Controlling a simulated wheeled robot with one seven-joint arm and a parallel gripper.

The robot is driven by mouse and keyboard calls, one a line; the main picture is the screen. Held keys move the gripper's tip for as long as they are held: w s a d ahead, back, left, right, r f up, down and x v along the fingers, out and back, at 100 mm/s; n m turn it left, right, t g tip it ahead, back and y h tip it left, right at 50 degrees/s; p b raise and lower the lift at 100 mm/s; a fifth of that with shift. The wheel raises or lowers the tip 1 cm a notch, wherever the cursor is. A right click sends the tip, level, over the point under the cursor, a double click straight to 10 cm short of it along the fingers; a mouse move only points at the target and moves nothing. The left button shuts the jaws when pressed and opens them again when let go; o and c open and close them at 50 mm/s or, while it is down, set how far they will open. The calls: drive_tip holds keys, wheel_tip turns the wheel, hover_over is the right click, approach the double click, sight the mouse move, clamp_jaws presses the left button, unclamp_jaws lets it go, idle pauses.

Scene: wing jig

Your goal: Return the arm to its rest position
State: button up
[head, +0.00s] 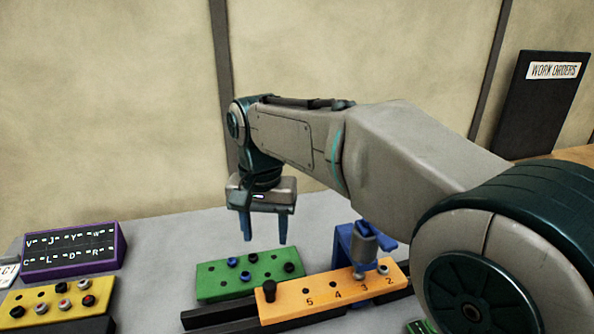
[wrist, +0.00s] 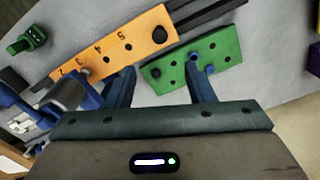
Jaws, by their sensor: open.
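My gripper (head: 264,226) hangs from my arm, fingers pointing down and spread apart, with nothing between them. It is above the green block (head: 225,288), which has several blue and black pegs in its holes. My gripper appears clear of both blocks. My arm is reached out over the table from the right side of the head view.
The orange block (head: 323,303) lies on dark rails (head: 222,313), with a blue clamp-like fixture (head: 346,246) behind it. A purple-edged letter panel (head: 72,250) and a yellow block (head: 35,306) stand at left. A dark work-orders board (head: 537,105) stands back right. Table behind the green block is clear.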

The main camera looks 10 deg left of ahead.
drive_tip(key=s+d+f+t, duration=0.1)
drive_tip(key=s+d+f, duration=0.1)
drive_tip(key=d, duration=1.2)
drive_tip(key=s+d+f+t, duration=0.1)
drive_tip(key=s+d+f, duration=0.2)
drive_tip(key=d, duration=0.3)
drive_tip(key=s+d+f+t, duration=0.1)
drive_tip(key=s+d+f, duration=0.3)
drive_tip(key=s+d, duration=0.2)
drive_tip(key=shift+s+d, duration=0.2)
drive_tip(key=shift+d, duration=0.1)
